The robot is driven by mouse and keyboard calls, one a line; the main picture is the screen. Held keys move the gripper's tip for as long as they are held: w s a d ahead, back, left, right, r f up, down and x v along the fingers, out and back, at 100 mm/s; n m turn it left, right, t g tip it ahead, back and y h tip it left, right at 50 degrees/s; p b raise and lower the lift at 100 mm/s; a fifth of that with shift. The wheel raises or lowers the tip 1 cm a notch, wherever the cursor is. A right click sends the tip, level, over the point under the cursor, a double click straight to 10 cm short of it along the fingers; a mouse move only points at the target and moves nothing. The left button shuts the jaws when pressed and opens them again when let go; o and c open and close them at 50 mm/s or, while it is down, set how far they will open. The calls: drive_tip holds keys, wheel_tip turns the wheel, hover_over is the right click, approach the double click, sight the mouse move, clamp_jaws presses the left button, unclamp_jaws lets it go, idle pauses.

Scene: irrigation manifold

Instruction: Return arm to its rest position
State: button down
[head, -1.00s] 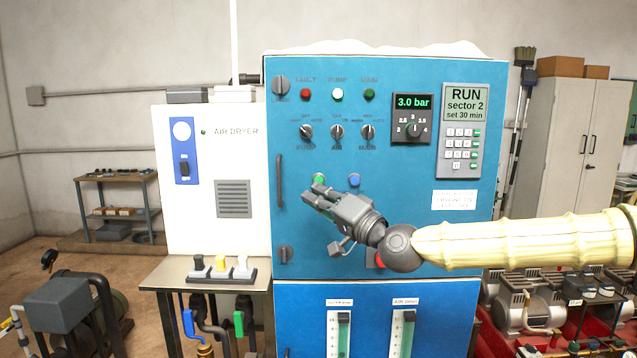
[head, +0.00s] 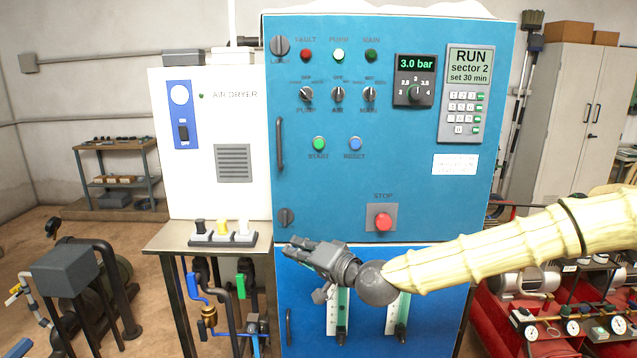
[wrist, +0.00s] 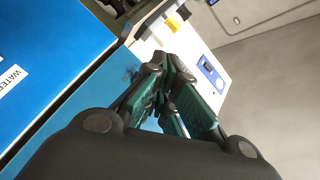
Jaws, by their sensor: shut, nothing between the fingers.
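My gripper (head: 300,248) is shut and empty. In the head view it points left, in front of the lower edge of the blue control cabinet (head: 400,180), below the START and RESET buttons and left of the red STOP button (head: 383,221). My arm comes in from the right in its cream sleeve. In the wrist view the green-padded fingers (wrist: 168,85) converge close together, with the blue cabinet (wrist: 45,40) to the left.
The white air dryer (head: 212,150) stands left of the cabinet. Black, yellow and white switches (head: 222,230) sit on a small metal table (head: 165,237) near my gripper. Two flow gauges (head: 338,312) are behind my wrist. Red-framed pumps (head: 520,330) stand at the right.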

drive_tip(key=s+f+g+h, duration=0.15)
drive_tip(key=s+f, duration=0.35)
drive_tip(key=f, duration=0.7)
drive_tip(key=s+f+g+h, duration=0.15)
drive_tip(key=s+f, duration=0.35)
drive_tip(key=f, duration=0.6)
drive_tip(key=s+d+f+g+h, duration=0.3)
drive_tip(key=s+d+f+g, duration=0.15)
drive_tip(key=s+f, duration=0.9)
drive_tip(key=s+d+f+g+h, duration=0.1)
drive_tip(key=s+d+f+h, duration=0.1)
drive_tip(key=s+d+f, duration=0.2)
drive_tip(key=s+d+f+n+g+h, duration=0.1)
drive_tip(key=s+d+f, duration=0.4)
drive_tip(key=s+d, duration=0.6)
drive_tip(key=s+d+f+n+g+h, duration=0.1)
drive_tip(key=s+d+f+g+h, duration=0.1)
drive_tip(key=s+d+f, duration=0.3)
drive_tip(key=s+d+h, duration=0.1)
drive_tip(key=s+d, duration=0.2)
drive_tip(key=shift+d, duration=0.2)
drive_tip(key=shift+w, duration=0.1)
